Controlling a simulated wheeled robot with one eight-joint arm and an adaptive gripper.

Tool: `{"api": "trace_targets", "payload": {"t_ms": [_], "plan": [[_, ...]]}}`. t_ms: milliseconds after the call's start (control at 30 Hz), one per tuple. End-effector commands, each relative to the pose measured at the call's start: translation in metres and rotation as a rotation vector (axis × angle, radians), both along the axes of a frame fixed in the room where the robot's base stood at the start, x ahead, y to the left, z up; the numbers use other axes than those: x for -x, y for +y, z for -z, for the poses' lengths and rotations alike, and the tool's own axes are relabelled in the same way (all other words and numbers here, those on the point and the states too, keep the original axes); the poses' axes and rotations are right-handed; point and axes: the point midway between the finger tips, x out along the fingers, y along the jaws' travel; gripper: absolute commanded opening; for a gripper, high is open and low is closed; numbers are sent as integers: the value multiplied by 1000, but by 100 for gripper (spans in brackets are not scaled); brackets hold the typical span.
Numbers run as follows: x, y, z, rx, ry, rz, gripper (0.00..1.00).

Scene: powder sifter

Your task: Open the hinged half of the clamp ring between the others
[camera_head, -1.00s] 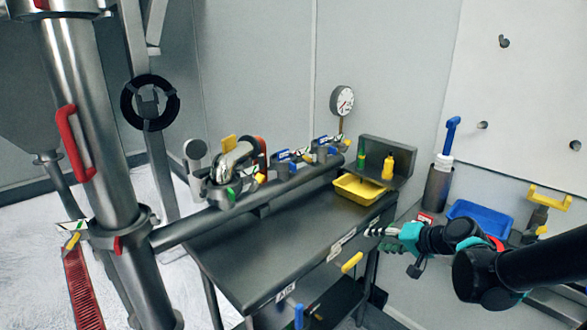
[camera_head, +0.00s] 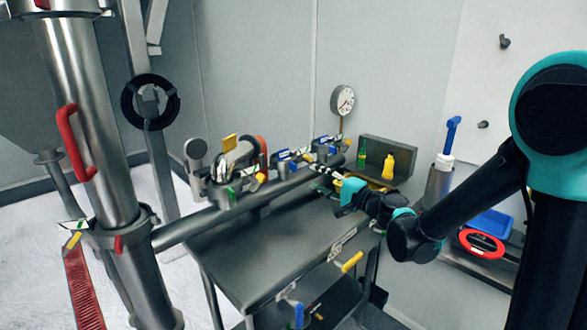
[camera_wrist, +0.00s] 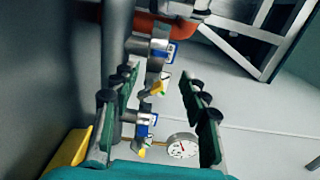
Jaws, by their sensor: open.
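Several clamp rings sit along the grey pipe (camera_head: 225,212) on the bench. The middle clamp ring (camera_head: 288,166), with a blue-and-white tag, also shows at the top of the wrist view (camera_wrist: 150,47). Another tagged clamp ring (camera_head: 327,147) lies to its right, nearer the gauge; it shows lower in the wrist view (camera_wrist: 140,124). A larger clamp (camera_head: 222,192) sits at the left by the metal elbow. My gripper (camera_head: 318,167) is open and empty by the right part of the pipe. In the wrist view its fingers (camera_wrist: 160,78) flank a yellow-tipped handle (camera_wrist: 159,85), with no clear contact.
A round gauge (camera_head: 342,100) stands behind the pipe. A yellow bottle (camera_head: 388,166) and a green bottle (camera_head: 361,158) stand by the bench's back panel. A thick upright pipe (camera_head: 100,130) stands at left. The bench top (camera_head: 240,255) in front is clear.

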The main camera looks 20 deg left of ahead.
Motion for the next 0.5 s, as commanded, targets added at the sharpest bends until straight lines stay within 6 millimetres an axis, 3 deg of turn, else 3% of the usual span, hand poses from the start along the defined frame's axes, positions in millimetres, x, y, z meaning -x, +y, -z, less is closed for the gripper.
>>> {"api": "trace_targets", "payload": {"t_ms": [300, 500], "plan": [[-24, 59, 0, 0, -1, -3, 45], [-36, 88, 0, 1, -1, -2, 45]]}}
